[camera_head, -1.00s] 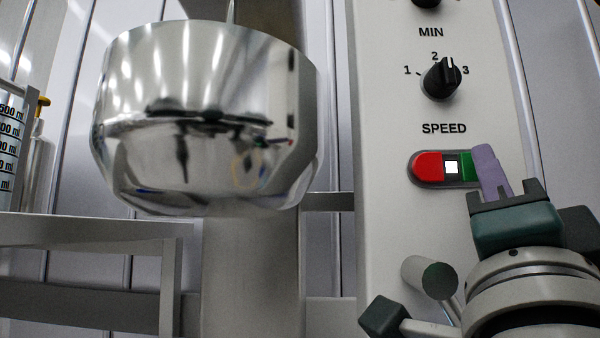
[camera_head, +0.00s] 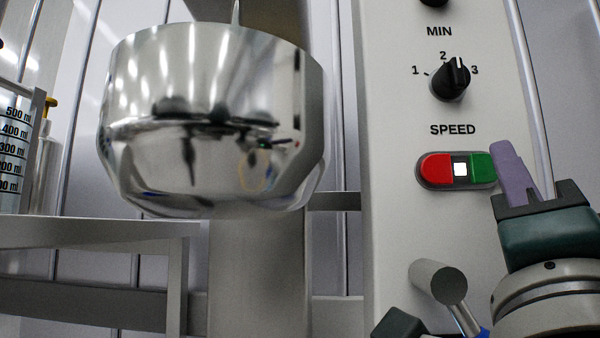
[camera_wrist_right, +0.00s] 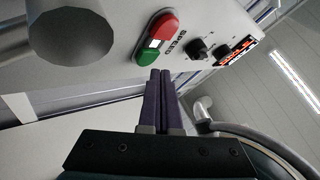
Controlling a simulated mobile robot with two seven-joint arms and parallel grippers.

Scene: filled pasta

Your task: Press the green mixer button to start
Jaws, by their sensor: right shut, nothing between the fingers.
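The green mixer button (camera_head: 482,167) is the right part of an oval switch on the mixer's pale panel. A red button (camera_head: 435,168) is on its left, with a small lit white square between them. My right gripper (camera_head: 502,150) is shut and empty, its purple fingers pointing up just right of the green button. In the right wrist view the shut fingertips (camera_wrist_right: 161,73) are close to the green button (camera_wrist_right: 148,57). I cannot tell whether they touch it. The left gripper is not in view.
A shiny steel bowl (camera_head: 212,120) hangs at the left. A black speed knob (camera_head: 451,79) is above the switch, and a grey cylindrical lever (camera_head: 438,281) sticks out below it. A graduated measuring vessel (camera_head: 14,150) stands at the far left.

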